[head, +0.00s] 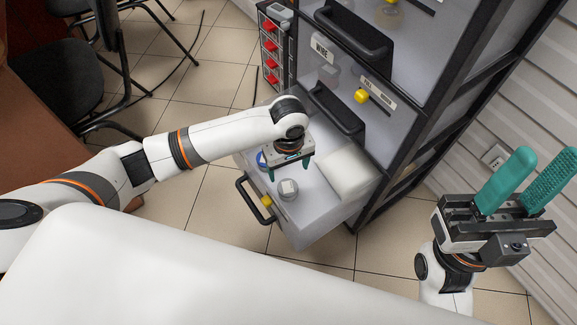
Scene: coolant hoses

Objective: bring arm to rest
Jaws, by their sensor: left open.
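My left gripper (291,174) hangs above the open bottom drawer (309,232), its teal fingers pointing down and apart. Its white arm reaches in from the left. Nothing shows between its fingers. A small grey round item with a pale top (288,189) is in the drawer just below the fingers. A blue round item (262,160) lies partly hidden behind the gripper. My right gripper (547,157) is raised at the right, with its two teal fingers pointing up, apart and empty.
The drawer belongs to a dark-framed cabinet (423,103) with closed labelled drawers above. A white block (347,174) fills the drawer's right part. A red-drawer organiser (269,49) stands behind. Chairs (68,90) and a brown table (40,140) are at left. Tiled floor (205,215) is clear in front.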

